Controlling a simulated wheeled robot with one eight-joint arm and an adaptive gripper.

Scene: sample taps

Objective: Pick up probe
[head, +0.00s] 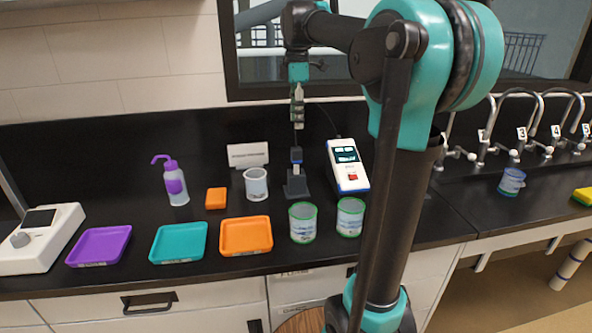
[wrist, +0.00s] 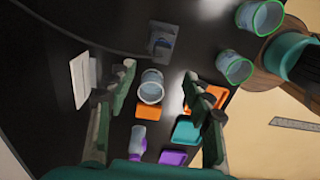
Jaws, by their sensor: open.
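The probe (head: 296,155) is a slim, dark piece with a blue-grey band, upright in a small black stand (head: 297,188) on the black counter. A thin cable seems to run near it from the white meter (head: 347,166). In the wrist view the probe (wrist: 162,42) and its stand lie at upper middle, seen from above. My gripper (head: 298,122) hangs pointing down over the stand, apart from the probe. In the wrist view my gripper (wrist: 162,82) has its green fingers spread wide, with nothing held between them. The probe's lower end is hard to make out.
A clear beaker (head: 256,184) stands just left of the stand. A white label card (head: 248,154) stands behind it. Two green-rimmed cups (head: 302,222) are in front. Orange (head: 246,236), teal (head: 178,242) and purple (head: 99,246) trays line the front edge. My arm hides counter at right.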

